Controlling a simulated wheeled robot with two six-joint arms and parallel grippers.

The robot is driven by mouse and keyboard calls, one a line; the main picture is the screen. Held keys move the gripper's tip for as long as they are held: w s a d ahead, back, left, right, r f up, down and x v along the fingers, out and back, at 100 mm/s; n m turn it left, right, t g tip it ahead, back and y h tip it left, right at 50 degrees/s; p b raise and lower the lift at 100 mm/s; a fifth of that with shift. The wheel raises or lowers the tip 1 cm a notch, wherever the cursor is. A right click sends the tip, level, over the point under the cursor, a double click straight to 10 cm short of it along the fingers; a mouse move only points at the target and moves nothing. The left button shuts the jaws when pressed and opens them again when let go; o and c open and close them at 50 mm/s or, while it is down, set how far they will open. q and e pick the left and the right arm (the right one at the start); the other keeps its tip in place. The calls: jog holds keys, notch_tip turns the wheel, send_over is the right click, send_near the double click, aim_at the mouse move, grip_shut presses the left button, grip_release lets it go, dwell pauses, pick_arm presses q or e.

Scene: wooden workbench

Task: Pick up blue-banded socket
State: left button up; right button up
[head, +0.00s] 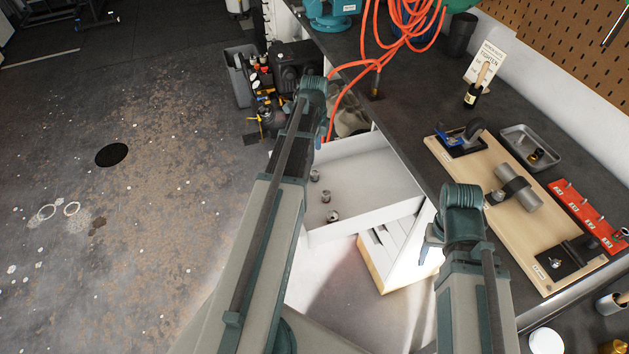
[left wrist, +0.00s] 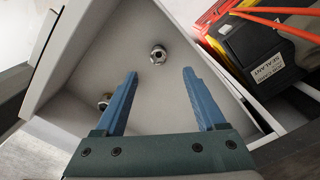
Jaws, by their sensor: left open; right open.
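Three small metal sockets lie in the open white drawer (head: 375,180) in the head view: an upper one (head: 315,175), a middle one (head: 326,196) and a lower one (head: 333,216). I cannot make out a blue band on any of them. In the left wrist view, one grey socket (left wrist: 158,55) lies on the drawer floor ahead of my open left gripper (left wrist: 160,76), between the lines of its fingers. My right gripper (head: 430,248) is open and empty beside the bench edge.
The workbench (head: 405,95) carries a wooden board (head: 485,205), a red rail (head: 590,215), a metal tray (head: 530,148) and an orange hose (head: 400,30). Drawer walls surround the sockets. A dark box with a label (left wrist: 265,75) stands beside the drawer.

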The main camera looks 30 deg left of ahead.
pick_arm(q)
jog(key=b, duration=0.4)
send_over(315, 171)
jog(key=shift+s+f, duration=0.2)
jog(key=shift+f, duration=2.1)
jog(key=shift+f, duration=0.1)
notch_tip(315, 171, down, 5)
jog(key=b, duration=0.4)
jog(key=shift+s+d+f+b, duration=0.1)
jog(key=shift+d+b, duration=0.05)
jog(key=shift+b, duration=0.25)
grip_shut()
